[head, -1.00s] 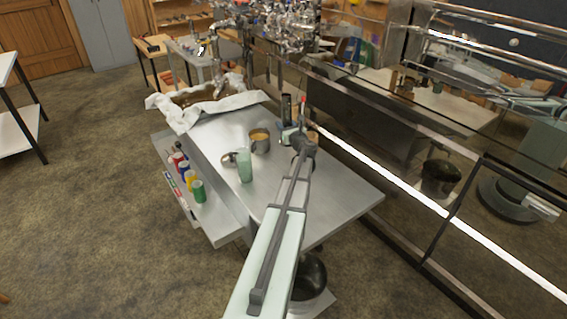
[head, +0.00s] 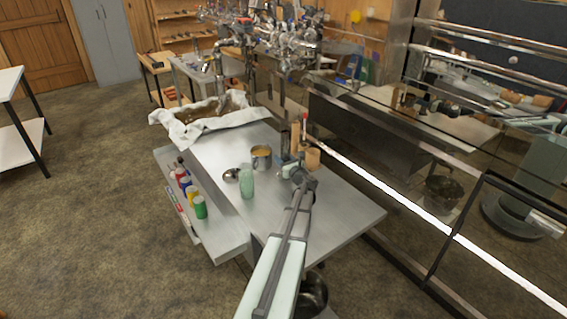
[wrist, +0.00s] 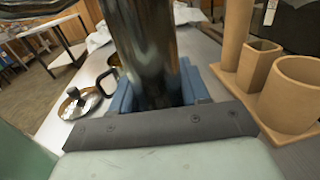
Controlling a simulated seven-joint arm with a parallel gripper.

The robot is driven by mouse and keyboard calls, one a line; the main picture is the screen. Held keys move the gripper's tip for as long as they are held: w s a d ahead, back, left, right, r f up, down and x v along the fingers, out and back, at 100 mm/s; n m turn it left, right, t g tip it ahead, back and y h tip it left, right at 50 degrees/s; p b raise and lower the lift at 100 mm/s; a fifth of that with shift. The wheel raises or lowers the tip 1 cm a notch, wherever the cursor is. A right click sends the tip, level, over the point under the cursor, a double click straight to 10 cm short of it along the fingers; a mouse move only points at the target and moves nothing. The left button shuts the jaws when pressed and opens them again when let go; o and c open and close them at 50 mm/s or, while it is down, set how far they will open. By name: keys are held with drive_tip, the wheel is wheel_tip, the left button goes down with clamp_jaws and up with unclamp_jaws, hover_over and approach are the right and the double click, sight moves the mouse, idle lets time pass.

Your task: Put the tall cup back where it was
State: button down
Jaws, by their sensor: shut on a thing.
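The tall cup (wrist: 145,45) is a dark, shiny metal cylinder. My gripper (wrist: 155,98), with blue fingers, is shut around it. In the head view the cup (head: 284,138) looks upright, with my gripper (head: 285,159) low on its side. The gripper hides the cup's foot, so I cannot tell whether it touches the table. A tan holder (wrist: 292,95) with a tall tube, a square cup and a wide round cup stands just right of the held cup. It also shows in the head view (head: 311,157), partly behind my wrist.
On the metal table (head: 205,150), a handled pot (head: 262,155), a lid (head: 231,175) and a pale green cylinder (head: 247,183) stand left of my gripper. A cloth-draped basin (head: 205,125) is behind. Coloured bottles (head: 199,206) line the left shelf. The table's front right is clear.

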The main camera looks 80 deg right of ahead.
drive_tip(key=shift+f, duration=0.75)
drive_tip(key=shift+f, duration=0.15)
drive_tip(key=c, duration=0.5)
unclamp_jaws()
drive_tip(key=shift+c, duration=0.2)
drive_tip(key=shift+s+a, duration=0.1)
drive_tip(key=shift+a, duration=0.05)
drive_tip(key=v, duration=1.1)
drive_tip(key=shift+s+a, duration=0.2)
drive_tip(key=shift+s, duration=0.05)
